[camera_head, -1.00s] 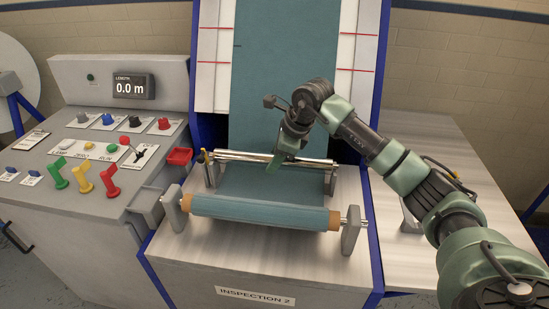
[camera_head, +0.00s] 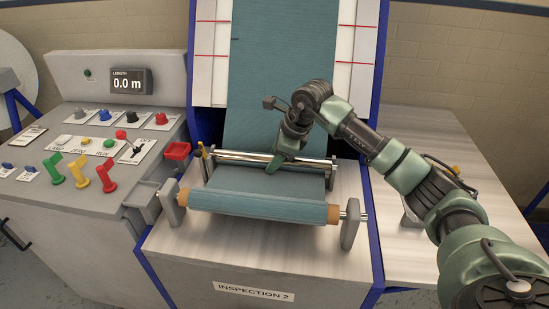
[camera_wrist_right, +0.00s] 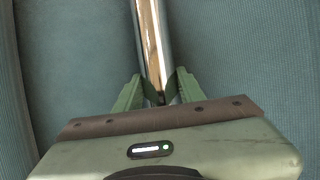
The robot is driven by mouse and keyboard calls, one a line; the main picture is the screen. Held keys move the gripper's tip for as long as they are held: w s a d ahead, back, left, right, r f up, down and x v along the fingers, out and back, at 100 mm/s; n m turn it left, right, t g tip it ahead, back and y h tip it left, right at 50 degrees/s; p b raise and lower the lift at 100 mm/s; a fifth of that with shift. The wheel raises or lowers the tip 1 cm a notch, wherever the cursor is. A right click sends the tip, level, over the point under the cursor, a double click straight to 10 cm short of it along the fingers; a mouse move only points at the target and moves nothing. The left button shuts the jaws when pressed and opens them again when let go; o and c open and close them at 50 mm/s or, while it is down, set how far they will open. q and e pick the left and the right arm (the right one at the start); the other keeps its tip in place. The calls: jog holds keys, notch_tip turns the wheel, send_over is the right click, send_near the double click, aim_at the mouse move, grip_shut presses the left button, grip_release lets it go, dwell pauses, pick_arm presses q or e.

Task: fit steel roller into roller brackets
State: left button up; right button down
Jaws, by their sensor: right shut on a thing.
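The shiny steel roller (camera_head: 245,157) lies across the blue-green cloth at the back of the inspection bench. My right gripper (camera_head: 275,166) is shut on it near its middle. In the right wrist view, the green fingers of my right gripper (camera_wrist_right: 158,92) close on both sides of the steel roller (camera_wrist_right: 150,40). Of the roller brackets, a left one (camera_head: 206,164) and a right one (camera_head: 331,178) stand by the roller's ends. I cannot tell whether the ends are seated in them. My left gripper is not in view.
A cloth roll (camera_head: 258,207) on a bar spans two grey supports in front of the steel roller. The control panel (camera_head: 95,150) with levers and knobs is at the left. The side table (camera_head: 410,125) at the right has bare room.

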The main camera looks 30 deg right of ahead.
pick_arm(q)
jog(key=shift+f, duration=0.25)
pick_arm(e)
jog(key=shift+f, duration=0.35)
jog(key=c, duration=0.9)
grip_release()
jog(key=shift+d, duration=0.1)
jog(key=shift+o, duration=0.5)
jog(key=shift+s+f, duration=0.1)
jog(key=shift+f, duration=0.05)
